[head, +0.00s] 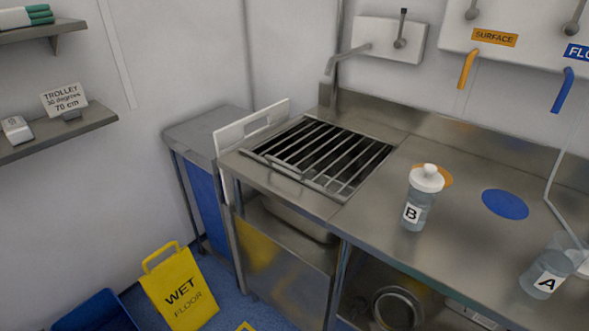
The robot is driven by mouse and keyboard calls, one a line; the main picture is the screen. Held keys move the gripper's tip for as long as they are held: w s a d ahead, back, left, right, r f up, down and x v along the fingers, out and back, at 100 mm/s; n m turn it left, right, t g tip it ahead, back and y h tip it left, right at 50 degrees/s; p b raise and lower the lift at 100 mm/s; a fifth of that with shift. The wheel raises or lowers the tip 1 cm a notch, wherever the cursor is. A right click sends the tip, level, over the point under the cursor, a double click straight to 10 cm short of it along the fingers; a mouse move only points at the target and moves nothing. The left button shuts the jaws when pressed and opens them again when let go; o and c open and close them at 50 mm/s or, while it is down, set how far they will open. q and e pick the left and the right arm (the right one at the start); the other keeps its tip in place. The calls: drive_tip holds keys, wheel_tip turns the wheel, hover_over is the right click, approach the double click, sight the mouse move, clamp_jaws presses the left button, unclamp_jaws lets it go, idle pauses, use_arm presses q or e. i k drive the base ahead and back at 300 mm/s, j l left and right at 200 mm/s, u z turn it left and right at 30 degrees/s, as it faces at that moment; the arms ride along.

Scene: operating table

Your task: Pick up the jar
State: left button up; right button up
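A jar labelled B (419,203), clear blue-grey with a white rounded lid, stands upright on the steel counter (400,250). It partly covers an orange disc (444,178) on the counter. A second clear jar labelled A (549,271) stands at the right edge of the head view, near a thin clear tube; its top is hard to make out. Neither of my grippers shows in the head view.
A barred sink grate (320,155) lies left of jar B, with a tap (335,65) behind. A blue disc (505,204) lies between the jars. Orange (468,68) and blue (563,90) spouts hang above. A yellow wet-floor sign (180,288) stands on the floor.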

sight(564, 253)
drive_tip(key=z, duration=1.5)
